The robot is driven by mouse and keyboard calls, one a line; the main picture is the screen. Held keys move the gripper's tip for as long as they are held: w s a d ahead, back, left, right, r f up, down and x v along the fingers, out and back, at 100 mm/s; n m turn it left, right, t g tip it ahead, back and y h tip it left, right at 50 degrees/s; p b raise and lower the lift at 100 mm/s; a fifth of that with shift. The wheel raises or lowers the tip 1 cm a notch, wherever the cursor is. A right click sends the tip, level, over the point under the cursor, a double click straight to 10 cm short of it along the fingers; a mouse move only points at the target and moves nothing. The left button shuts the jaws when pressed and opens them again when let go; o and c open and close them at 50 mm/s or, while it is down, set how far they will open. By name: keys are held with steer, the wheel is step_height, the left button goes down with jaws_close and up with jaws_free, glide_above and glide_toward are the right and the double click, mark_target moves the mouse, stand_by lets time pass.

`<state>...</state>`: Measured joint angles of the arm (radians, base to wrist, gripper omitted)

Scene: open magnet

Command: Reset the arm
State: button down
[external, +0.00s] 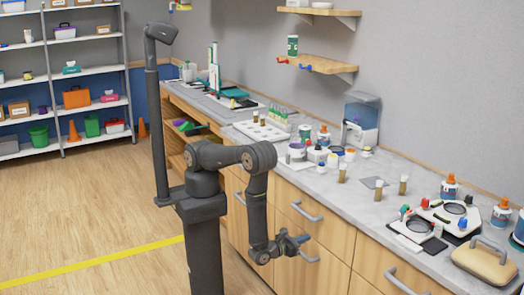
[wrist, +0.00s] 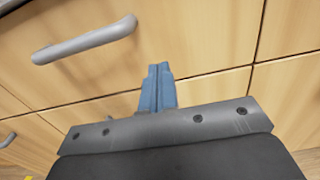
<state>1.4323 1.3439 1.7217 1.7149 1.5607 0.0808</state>
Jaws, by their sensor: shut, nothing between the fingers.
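My gripper (external: 297,241) hangs low in front of the wooden drawer fronts, below the counter's edge, in the external view. In the wrist view its two blue fingers (wrist: 158,85) are pressed together with nothing between them. My arm is bent, with the forearm pointing down from the elbow. A grey drawer handle (wrist: 85,40) shows to the upper left of the fingers in the wrist view, apart from them as far as I can tell.
The grey counter (external: 330,190) carries bottles, jars, a tube rack (external: 280,116), a white tray (external: 262,132) and a blue-topped dispenser (external: 361,118). A beige case (external: 485,262) sits at the near right. Shelves (external: 92,70) stand at the back left.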

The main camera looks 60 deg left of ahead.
mark_target(327, 230)
steer(key=w, duration=0.9)
steer(key=shift+w, duration=0.1)
